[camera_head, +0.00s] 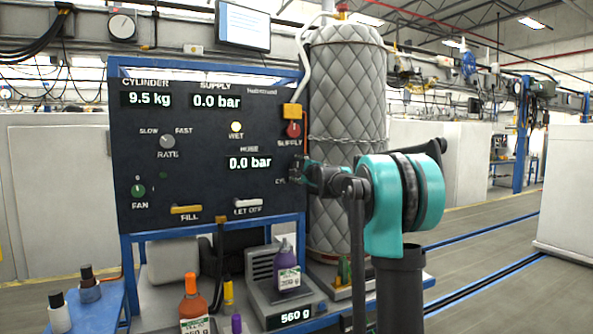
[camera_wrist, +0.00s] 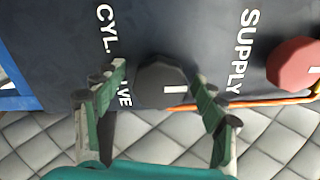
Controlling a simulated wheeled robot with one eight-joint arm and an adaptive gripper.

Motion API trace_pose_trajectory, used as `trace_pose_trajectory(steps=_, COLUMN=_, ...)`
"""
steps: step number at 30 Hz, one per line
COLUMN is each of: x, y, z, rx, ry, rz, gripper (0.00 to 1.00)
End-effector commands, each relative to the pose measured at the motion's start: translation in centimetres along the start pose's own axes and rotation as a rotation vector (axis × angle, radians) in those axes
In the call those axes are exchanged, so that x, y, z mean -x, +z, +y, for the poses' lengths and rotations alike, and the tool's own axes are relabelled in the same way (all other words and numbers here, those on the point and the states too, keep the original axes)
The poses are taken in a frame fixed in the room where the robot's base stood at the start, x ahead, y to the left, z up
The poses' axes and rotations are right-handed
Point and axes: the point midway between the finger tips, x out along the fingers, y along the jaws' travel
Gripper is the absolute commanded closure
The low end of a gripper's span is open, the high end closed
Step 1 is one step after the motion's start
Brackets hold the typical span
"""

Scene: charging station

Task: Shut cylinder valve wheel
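The cylinder valve wheel is a dark, many-sided knob (camera_wrist: 162,82) with a white mark, on the dark panel beside the partly covered "CYL. VALVE" lettering. My gripper (camera_wrist: 160,88) is open, with one finger on each side of the knob and a visible gap to each. Whether the fingertips reach down around its rim I cannot tell. In the head view my gripper (camera_head: 302,172) is at the panel's right edge, and the knob there is mostly hidden behind it. The quilted grey cylinder (camera_head: 345,90) stands behind, with a chain around it.
The red supply knob (camera_wrist: 296,64) is close by; it also shows above my gripper in the head view (camera_head: 293,130). An orange hose (camera_wrist: 265,102) runs past the panel edge. The panel (camera_head: 215,110) reads 9.5 kg and 0.0 bar twice. Bottles and a scale (camera_head: 292,316) stand below.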

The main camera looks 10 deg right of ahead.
Motion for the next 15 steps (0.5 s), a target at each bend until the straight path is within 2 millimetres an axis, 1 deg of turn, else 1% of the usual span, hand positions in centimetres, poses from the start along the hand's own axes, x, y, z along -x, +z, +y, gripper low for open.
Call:
trace_pose_trajectory(steps=8, x=0.2, y=0.0, z=0.0, rx=0.001, ry=0.000, rz=0.000, gripper=0.29)
trace_pose_trajectory(steps=11, x=0.9, y=0.0, z=0.0, rx=0.001, ry=0.000, rz=0.000, gripper=0.29)
trace_pose_trajectory(steps=15, x=3.0, y=0.0, z=0.0, rx=0.001, ry=0.000, rz=0.000, gripper=0.29)
